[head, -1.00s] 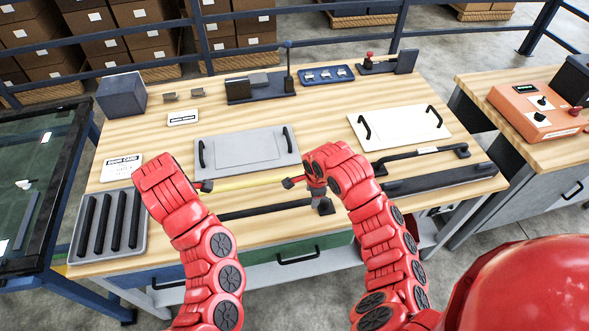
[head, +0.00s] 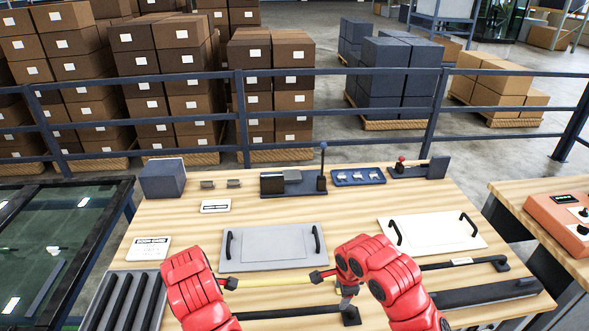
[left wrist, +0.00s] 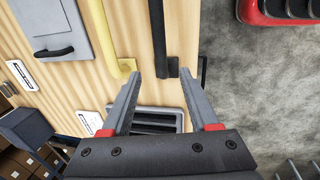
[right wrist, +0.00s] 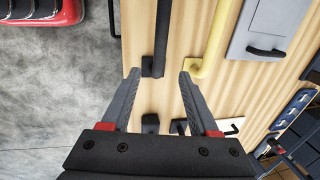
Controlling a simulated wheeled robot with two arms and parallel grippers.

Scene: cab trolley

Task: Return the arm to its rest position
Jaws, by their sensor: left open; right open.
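My left gripper (left wrist: 160,74) is open in the left wrist view, with its two fingers apart and nothing between them. It hangs over the bench top near one end of a yellow bar (left wrist: 113,35) and a black bar (left wrist: 162,28). My right gripper (right wrist: 159,74) is also open and empty, over the other end of the yellow bar (right wrist: 216,35) and black bar (right wrist: 162,30). In the head view both red arms reach over the front of the wooden bench (head: 200,243). The left fingers are largely hidden there by the hand.
A grey panel with two handles (head: 272,245) and a white panel (head: 430,231) lie behind the hands. A tray of black rods (head: 152,318) is at left. Small fixtures line the back edge. An orange control box (head: 562,215) stands right; a railing (head: 300,145) runs behind.

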